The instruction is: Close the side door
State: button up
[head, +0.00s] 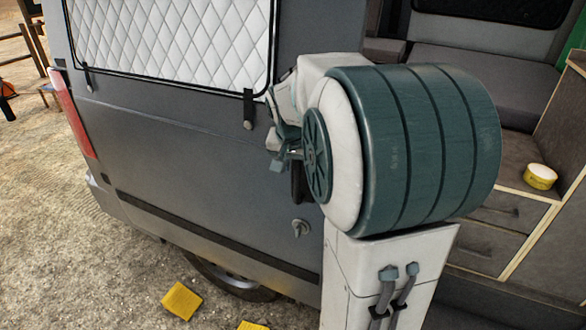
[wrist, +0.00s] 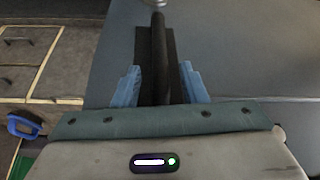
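The grey side door (head: 262,215) stands to the left of the open doorway into the van, so the interior is exposed. A black upright handle (wrist: 159,35) is on the door's grey face in the wrist view. My gripper (wrist: 160,68) is at this handle, with one blue finger on each side of it. The fingers are apart, and gaps show between them and the bar. In the head view my arm hides most of the gripper, and only part of the dark handle (head: 297,182) shows below it.
Inside the van are a grey seat (head: 470,80), wooden drawers (head: 505,210) and a yellow round tin (head: 540,176) on a ledge. Yellow blocks (head: 182,300) lie on the gravel by the wheel (head: 232,282). A small knob (head: 300,228) sits below the handle. Open gravel lies at left.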

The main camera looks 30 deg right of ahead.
jog(key=shift+x, duration=1.5)
jog(key=shift+c, duration=0.3)
grip_shut()
jog(key=shift+s, duration=0.1)
